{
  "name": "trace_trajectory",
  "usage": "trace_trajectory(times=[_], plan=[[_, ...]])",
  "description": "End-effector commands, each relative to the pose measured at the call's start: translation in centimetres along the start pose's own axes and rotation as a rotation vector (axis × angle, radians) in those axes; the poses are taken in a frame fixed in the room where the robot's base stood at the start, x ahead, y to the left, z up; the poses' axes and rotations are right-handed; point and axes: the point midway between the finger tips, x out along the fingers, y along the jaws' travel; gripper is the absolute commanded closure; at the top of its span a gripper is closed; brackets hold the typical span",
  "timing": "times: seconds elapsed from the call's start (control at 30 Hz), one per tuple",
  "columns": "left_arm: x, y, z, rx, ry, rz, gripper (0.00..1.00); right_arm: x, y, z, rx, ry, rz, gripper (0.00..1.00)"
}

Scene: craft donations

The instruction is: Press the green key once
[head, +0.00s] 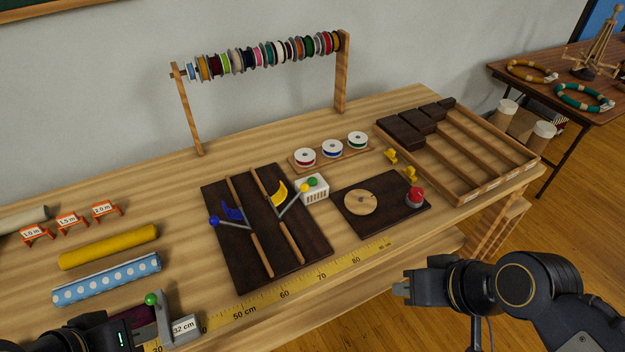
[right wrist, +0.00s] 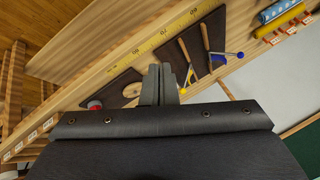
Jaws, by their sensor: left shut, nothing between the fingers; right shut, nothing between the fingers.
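The green key (head: 312,182) is a small round green button on top of a white box (head: 316,194) in the middle of the table. A yellow lever knob (head: 304,187) stands close beside it. In the right wrist view I cannot make out the green key. My right gripper (head: 399,287) is shut and empty, in front of the table's front edge, well apart from the box. Its closed fingers also show in the right wrist view (right wrist: 160,84). My left gripper (head: 144,334) is low at the front left, by a metal stop marked 32 cm, and partly cut off.
A dark board (head: 236,265) with blue and yellow levers lies left of the box. Right of it is a board (head: 373,223) with a wooden disc and red button (head: 415,194). Spools (head: 305,157) stand behind. A yellow ruler (head: 325,276) runs along the front edge.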

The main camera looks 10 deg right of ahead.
Motion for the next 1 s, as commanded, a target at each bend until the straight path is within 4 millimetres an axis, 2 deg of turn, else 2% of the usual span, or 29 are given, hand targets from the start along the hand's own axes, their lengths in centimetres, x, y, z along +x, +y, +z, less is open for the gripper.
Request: trace_trajectory(times=[0.67,0.77,0.83,0.97,1.0], plan=[[-0.1,0.0,0.0,0.0,0.0,0.0,1.0,-0.1,-0.1,-0.2,0.006,0.0,-0.004,1.0],[-0.4,0.2,-0.2,0.0,0.0,0.0,1.0,-0.3,-0.7,-1.4,0.04,-0.002,-0.025,1.0],[-0.8,0.4,-0.4,0.0,0.0,0.0,1.0,-0.6,-1.4,-3.2,0.09,-0.002,-0.053,1.0],[-1.9,0.8,-0.9,0.0,0.0,0.0,1.0,-0.7,-3.2,-8.1,0.242,-0.002,-0.124,1.0],[-2.2,1.0,-1.1,0.0,0.0,0.0,1.0,-0.6,-3.8,-9.9,0.3,-0.002,-0.146,1.0]])
